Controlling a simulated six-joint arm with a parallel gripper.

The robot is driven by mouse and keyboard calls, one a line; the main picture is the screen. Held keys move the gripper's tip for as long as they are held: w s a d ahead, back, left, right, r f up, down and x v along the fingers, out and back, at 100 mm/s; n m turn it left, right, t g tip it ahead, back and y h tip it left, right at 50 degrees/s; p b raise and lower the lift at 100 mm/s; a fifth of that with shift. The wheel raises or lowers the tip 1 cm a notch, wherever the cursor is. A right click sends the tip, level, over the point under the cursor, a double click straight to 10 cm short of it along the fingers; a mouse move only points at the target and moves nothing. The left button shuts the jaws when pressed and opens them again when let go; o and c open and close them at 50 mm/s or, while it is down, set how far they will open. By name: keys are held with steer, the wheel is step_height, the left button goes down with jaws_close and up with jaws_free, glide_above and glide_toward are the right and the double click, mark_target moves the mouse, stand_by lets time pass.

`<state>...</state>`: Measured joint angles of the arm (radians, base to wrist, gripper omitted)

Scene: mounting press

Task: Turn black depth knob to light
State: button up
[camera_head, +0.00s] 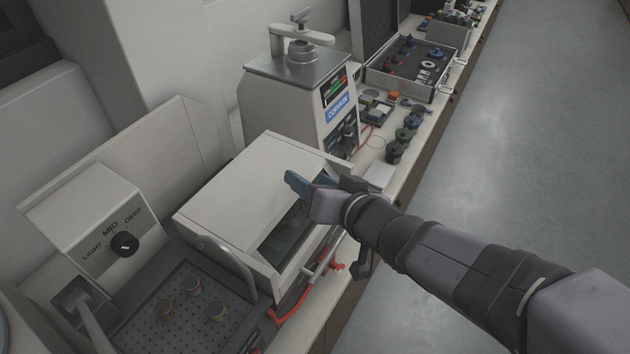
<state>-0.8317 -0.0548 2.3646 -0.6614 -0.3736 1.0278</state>
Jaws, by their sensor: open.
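The black depth knob (124,244) sits on the sloped face of a pale control box (95,215) at the left. The labels LIGHT, MID and DEEP run around it from lower left to upper right. A small light mark shows on the knob, but I cannot tell which label it points to. My gripper (297,183), with blue fingers, is open, above the white box-shaped machine in the middle. It is well to the right of the knob and not touching it. The gap between its fingers is hard to see from here.
The white machine (250,185) with a dark window and front handle stands between my gripper and the knob. A tall press (290,90) stands behind.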

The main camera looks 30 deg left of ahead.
mark_target(128, 249)
steer(key=shift+w+d+f, duration=0.15)
steer(key=shift+w+d, duration=0.05)
stand_by(0.4)
